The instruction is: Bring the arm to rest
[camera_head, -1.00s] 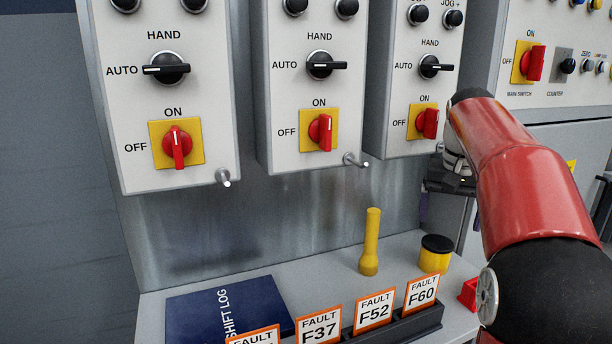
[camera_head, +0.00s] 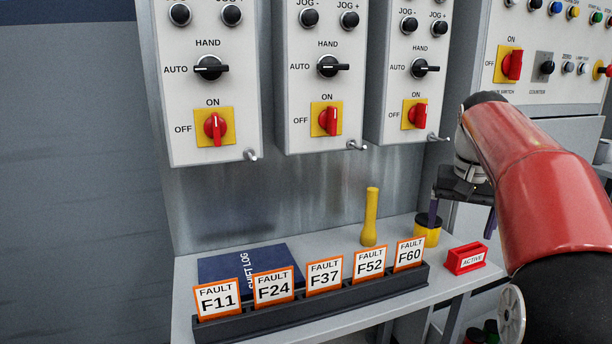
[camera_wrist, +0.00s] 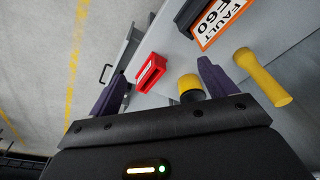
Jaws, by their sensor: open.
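My red arm (camera_head: 535,175) reaches in from the right of the head view. My gripper (camera_head: 462,212) hangs at its end, fingers down, over the right end of the grey shelf (camera_head: 222,263). In the wrist view its two dark purple fingers (camera_wrist: 162,88) are wide apart with nothing held. A yellow tin with a black lid (camera_head: 426,237) stands behind the left finger in the head view. It also shows between the fingers in the wrist view (camera_wrist: 190,84). Contact cannot be told there.
Fault cards stand in a black rack (camera_head: 345,294) along the shelf's front. A red ACTIVE holder (camera_head: 467,259), a yellow torch-like object (camera_head: 370,218) and a blue shift log (camera_head: 225,268) share the shelf. Control boxes (camera_head: 327,85) with protruding pegs hang above. Open floor (camera_wrist: 35,60) shows beyond the shelf.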

